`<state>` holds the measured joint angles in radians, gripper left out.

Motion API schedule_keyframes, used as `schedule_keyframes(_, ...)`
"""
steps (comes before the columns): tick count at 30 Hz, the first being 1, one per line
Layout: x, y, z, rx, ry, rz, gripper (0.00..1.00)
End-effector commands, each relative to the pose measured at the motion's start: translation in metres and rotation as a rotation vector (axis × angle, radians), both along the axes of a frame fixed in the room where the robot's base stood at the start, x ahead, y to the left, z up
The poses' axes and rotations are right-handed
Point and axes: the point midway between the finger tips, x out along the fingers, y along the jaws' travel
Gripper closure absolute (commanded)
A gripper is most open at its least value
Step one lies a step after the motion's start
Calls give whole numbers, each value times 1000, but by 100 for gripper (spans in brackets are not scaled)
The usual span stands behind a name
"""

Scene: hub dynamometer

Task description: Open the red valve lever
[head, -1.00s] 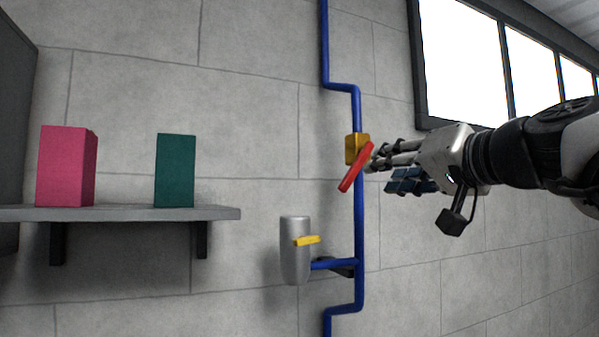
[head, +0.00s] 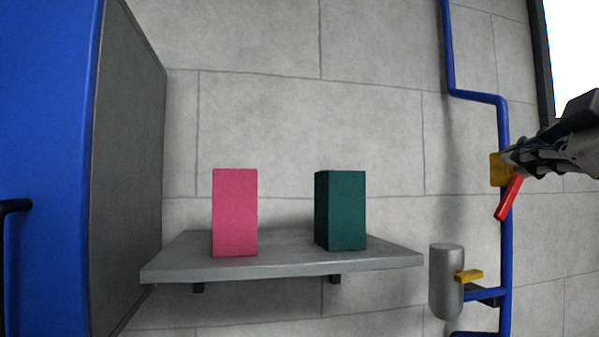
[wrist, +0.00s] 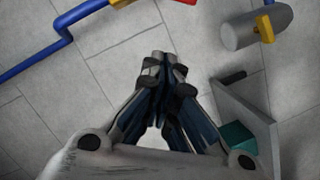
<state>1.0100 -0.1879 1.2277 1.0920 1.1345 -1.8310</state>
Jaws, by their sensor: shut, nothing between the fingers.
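The red valve lever (head: 508,199) hangs down and to the left from the yellow valve body (head: 496,170) on the blue wall pipe. In the wrist view a bit of the red lever (wrist: 185,2) shows at the top edge, with yellow (wrist: 118,2) beside it. I cannot tell whether the gripper touches the valve.
A grey cylinder (head: 445,281) with a yellow handle (head: 468,276) is below the valve. A grey shelf (head: 285,267) holds a pink box (head: 234,213) and a dark green box (head: 341,210). A blue cabinet (head: 45,120) stands at the left. The wall above the shelf is bare.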

Motion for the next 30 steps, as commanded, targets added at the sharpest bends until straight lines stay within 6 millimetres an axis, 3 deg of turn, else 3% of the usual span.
schedule_keyframes(15, 99, -3, -12, 7, 3, 6, 100)
schedule_keyframes(21, 98, -30, -34, 6, 2, -2, 100)
schedule_keyframes(30, 99, -37, -39, 4, -1, 2, 100)
